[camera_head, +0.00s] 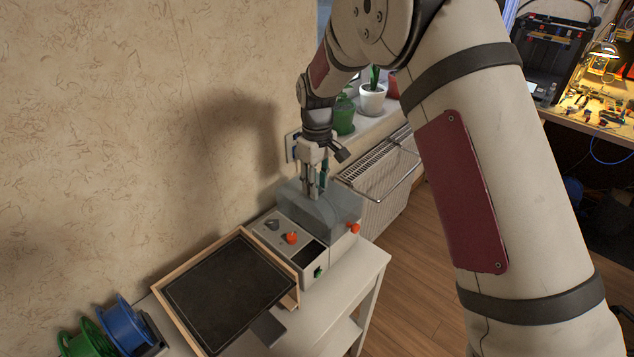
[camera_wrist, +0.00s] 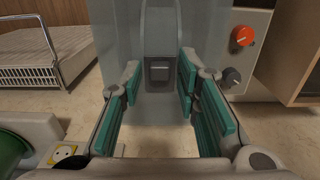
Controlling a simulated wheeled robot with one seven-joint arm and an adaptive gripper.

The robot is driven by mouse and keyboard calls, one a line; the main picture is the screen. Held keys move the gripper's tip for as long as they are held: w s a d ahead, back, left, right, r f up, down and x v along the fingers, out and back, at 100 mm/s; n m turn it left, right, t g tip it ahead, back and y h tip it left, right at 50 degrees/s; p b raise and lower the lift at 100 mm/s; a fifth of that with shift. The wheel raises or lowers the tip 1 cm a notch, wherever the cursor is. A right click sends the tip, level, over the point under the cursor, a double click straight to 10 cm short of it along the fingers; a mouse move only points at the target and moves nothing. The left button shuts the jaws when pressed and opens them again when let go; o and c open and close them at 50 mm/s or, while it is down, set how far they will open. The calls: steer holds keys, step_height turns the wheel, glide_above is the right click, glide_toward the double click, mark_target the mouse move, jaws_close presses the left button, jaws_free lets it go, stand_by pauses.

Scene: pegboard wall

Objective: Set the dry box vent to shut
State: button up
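The dry box (camera_head: 312,258) stands on a small white table by the wall, a pale box with a smoky see-through cover (camera_head: 340,212). My gripper (camera_head: 313,192) points down at the back of the cover. In the wrist view my gripper (camera_wrist: 165,105) is open, with teal-padded fingers on either side of a small grey square tab (camera_wrist: 159,70) in a dark recess. The tab may be the vent control; I see no label. I cannot tell whether the fingers touch it. The panel has an orange knob (camera_head: 291,238) and a dark grey knob (camera_head: 272,225).
A wood-framed dark tray (camera_head: 225,295) lies left of the box. Blue (camera_head: 125,325) and green (camera_head: 85,342) spools stand at lower left. A radiator (camera_head: 385,180) and potted plants on a sill are behind. The wall is close on the left.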

jaws_close()
steer(key=shift+w+a+f+b, duration=0.1)
steer(key=shift+w+a+b, duration=0.8)
steer(key=shift+b, duration=0.25)
steer(key=shift+w+a, duration=0.1)
steer(key=shift+r, duration=0.2)
steer(key=shift+o, duration=2.1)
jaws_free()
